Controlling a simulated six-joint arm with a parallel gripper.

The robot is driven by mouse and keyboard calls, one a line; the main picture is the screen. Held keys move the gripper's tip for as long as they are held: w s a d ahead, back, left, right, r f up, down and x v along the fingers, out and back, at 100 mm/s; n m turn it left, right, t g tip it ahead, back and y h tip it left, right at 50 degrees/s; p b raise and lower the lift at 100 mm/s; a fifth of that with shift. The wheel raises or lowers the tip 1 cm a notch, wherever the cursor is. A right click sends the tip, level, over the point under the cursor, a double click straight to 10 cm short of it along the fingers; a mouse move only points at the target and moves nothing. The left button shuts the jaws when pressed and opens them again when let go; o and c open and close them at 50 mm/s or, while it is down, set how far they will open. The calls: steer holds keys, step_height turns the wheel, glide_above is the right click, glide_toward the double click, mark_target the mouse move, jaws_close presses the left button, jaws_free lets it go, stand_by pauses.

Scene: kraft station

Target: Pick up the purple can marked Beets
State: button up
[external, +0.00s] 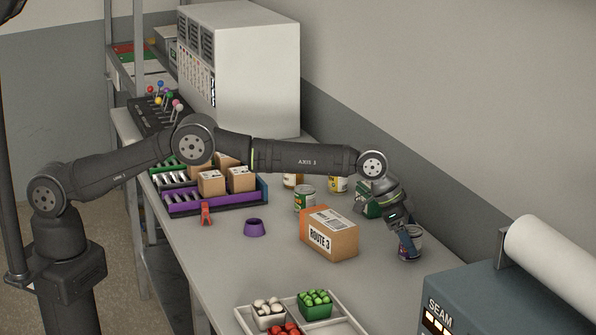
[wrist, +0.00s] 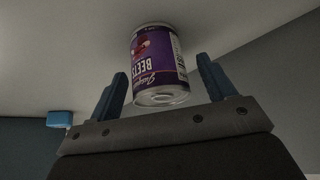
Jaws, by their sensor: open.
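The purple can marked Beets (external: 415,240) stands on the table at the right, just right of the cardboard box. In the wrist view the can (wrist: 157,62) appears upside down with its label facing the camera, between and slightly beyond the blue fingers. My gripper (external: 408,245) is at the can, with one blue finger crossing in front of it in the external view. In the wrist view my gripper (wrist: 163,90) is open, with a gap visible between each finger and the can. The external view partly hides the can behind the finger.
A cardboard box marked Route 3 (external: 329,236) stands close left of the can. A grey machine marked Seam (external: 470,305) is at the front right. A green-labelled can (external: 304,199), a purple ring (external: 254,228) and a white divided tray (external: 345,326) are on the table.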

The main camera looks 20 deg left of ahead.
steer(key=shift+c, duration=0.5)
steer(key=c, duration=1.1)
steer(key=shift+o, duration=0.2)
